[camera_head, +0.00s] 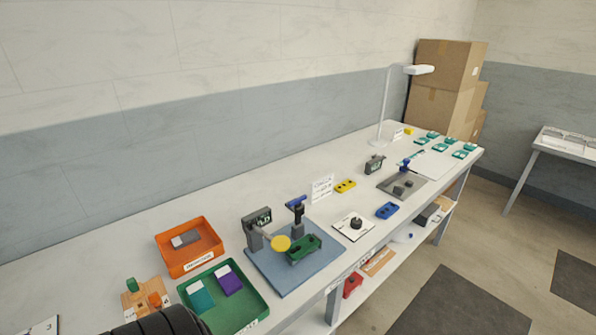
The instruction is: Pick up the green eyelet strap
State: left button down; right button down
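A green piece with dark round spots (304,249) lies on the blue-grey mat (280,287), in front of a small press with a blue top (297,203); it looks like the green eyelet strap. A yellow disc (281,244) sits beside its left end, partly in front of a dark upright device with a display (256,222). A yellow piece with dark holes (345,185) and a blue piece of the same kind (387,210) lie farther right on the table. Neither gripper shows in the head view. No contact with the green piece is visible.
An orange tray (163,251) and a green tray (251,300) holding teal and purple pieces stand at left. A wooden block holder (137,309) is beside them. A white plate with a black knob (339,234), a lamp (383,110) and several teal pieces lie rightward.

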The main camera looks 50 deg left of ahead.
aim_at(300, 248)
jog(key=j+u, duration=0.1)
jog(key=u, duration=1.3)
jog(key=i+l, duration=0.35)
jog(key=l, duration=0.15)
jog(key=i+l+u, duration=0.15)
jog(key=u, duration=0.25)
jog(key=i+l+u, duration=0.1)
jog(key=l+u, duration=0.65)
jog(key=i+l+u, duration=0.1)
jog(key=l+u, duration=0.25)
jog(key=k+l+z, duration=0.35)
jog(key=l, duration=0.2)
jog(key=l+z, duration=0.15)
jog(key=l, duration=0.1)
